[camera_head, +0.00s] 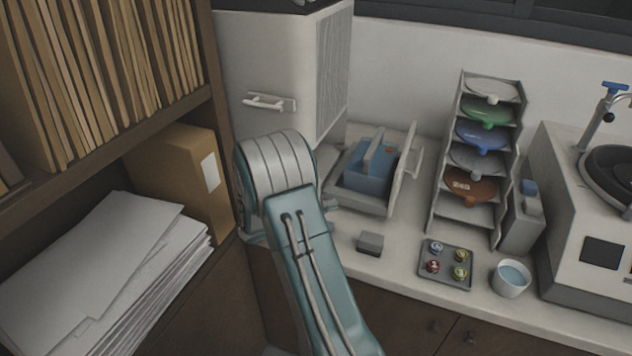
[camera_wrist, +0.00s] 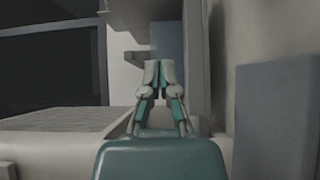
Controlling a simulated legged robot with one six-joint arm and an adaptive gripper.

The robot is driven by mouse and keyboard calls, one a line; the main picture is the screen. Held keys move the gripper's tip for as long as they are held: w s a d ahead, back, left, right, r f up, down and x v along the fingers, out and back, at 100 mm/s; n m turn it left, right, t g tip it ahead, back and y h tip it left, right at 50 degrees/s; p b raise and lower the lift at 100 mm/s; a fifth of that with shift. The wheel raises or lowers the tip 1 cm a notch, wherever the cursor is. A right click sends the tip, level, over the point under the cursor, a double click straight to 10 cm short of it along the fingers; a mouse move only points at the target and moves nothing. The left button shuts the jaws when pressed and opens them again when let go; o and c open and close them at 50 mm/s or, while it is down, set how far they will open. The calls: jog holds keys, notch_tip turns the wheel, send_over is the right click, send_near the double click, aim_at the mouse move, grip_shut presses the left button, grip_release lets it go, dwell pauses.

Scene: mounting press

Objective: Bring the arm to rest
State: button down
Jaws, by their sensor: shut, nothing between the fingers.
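My arm (camera_head: 312,265) is the teal and grey limb in the lower middle of the head view. It reaches up from the bottom edge to a thick grey joint in front of the white cabinet. My gripper is hidden in the head view. In the wrist view my gripper (camera_wrist: 159,75) shows in the middle, with its two fingertips together and nothing held. A blue-grey surface stands close to its right, and a pale flat surface with a grey grooved top lies to its left.
Left stands a wooden shelf (camera_head: 225,130) with folders and a paper stack (camera_head: 110,262). The white cabinet (camera_head: 270,75) is behind my arm. Right on the counter are a tray with a blue block (camera_head: 368,172), a dish rack (camera_head: 437,205), a small tray (camera_head: 428,271), a cup (camera_head: 511,281) and a machine (camera_head: 585,275).

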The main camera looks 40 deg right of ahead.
jog(key=shift+s+r, duration=0.1)
jog(key=shift+r, duration=0.1)
jog(key=s+a+r+n+t+y, duration=0.1)
jog(key=s+a+r+t+y, duration=0.2)
jog(key=a, duration=0.7)
jog(key=s+a+r+n+t+y, duration=0.1)
jog(key=s+a+r+t+y, duration=0.3)
jog(key=s+a+r+y, duration=0.3)
jog(key=s+a+r+n+t+y, duration=0.1)
jog(key=s+a+r+t+y, duration=0.3)
jog(key=s+a+y, duration=0.3)
jog(key=a+r, duration=0.1)
jog(key=a, duration=0.4)
jog(key=shift+a+n, duration=0.3)
jog(key=shift+a, duration=0.05)
jog(key=shift+r, duration=0.1)
jog(key=shift+s, duration=0.15)
